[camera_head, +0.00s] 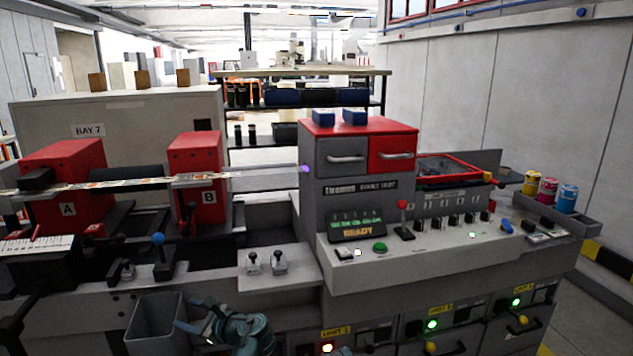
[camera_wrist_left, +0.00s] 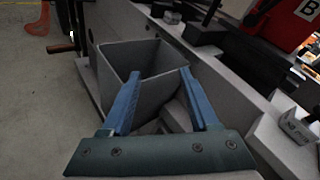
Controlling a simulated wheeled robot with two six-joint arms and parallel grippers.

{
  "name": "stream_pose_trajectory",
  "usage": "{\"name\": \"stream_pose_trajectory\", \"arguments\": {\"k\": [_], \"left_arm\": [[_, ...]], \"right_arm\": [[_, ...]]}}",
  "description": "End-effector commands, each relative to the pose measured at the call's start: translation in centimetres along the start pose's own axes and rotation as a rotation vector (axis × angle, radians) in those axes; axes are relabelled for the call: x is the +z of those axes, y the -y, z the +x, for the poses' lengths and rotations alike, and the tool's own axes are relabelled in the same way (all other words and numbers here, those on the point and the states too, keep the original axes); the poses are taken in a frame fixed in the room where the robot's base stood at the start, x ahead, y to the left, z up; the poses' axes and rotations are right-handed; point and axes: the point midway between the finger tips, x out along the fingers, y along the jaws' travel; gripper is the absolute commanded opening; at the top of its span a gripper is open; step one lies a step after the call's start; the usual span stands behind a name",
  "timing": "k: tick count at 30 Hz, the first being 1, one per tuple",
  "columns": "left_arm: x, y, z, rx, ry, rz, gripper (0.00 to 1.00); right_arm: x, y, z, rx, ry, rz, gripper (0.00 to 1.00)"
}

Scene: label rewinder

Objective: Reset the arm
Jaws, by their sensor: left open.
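My left gripper (camera_head: 194,316) is low in the head view, in front of the machine, beside the right edge of a grey open bin (camera_head: 152,318). In the left wrist view its two blue fingers (camera_wrist_left: 160,74) are spread apart with nothing between them. The grey bin (camera_wrist_left: 118,58) lies just beyond the fingertips there, and its visible inside looks empty. I cannot tell whether a finger touches the bin. My right gripper is in neither view.
The machine front (camera_head: 75,318) runs close behind my left gripper. Above it are a blue-knobbed lever (camera_head: 158,240), two small toggles (camera_head: 265,262) on a grey plate, and a control panel with a red-knobbed lever (camera_head: 403,205). Open floor (camera_wrist_left: 35,110) shows left of the bin.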

Motion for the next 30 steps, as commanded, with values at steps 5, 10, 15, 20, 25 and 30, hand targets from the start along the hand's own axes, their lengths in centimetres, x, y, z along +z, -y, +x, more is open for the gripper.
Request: {"name": "stream_pose_trajectory", "arguments": {"k": [5,10,15,20,25,30], "left_arm": [[-2.7,-1.7,-2.5,0.096,-0.152,-0.244,0.61],[-6.8,-4.1,-7.2,0.293,-0.341,-0.556,0.61],[-11.5,-7.2,-15.4,0.657,-0.523,-0.891,0.61],[-13.8,-9.3,-22.4,0.972,-0.58,-1.056,0.61],[-14.6,-10.3,-26.4,1.157,-0.582,-1.117,0.61],[-14.8,-10.6,-27.2,1.2,-0.577,-1.129,0.61]], "right_arm": [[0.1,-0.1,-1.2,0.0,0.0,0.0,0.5],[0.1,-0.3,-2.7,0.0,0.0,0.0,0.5],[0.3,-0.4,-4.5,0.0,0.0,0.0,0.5],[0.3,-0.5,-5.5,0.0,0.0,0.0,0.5],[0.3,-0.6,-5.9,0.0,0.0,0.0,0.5],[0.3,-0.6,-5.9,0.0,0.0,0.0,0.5]]}}
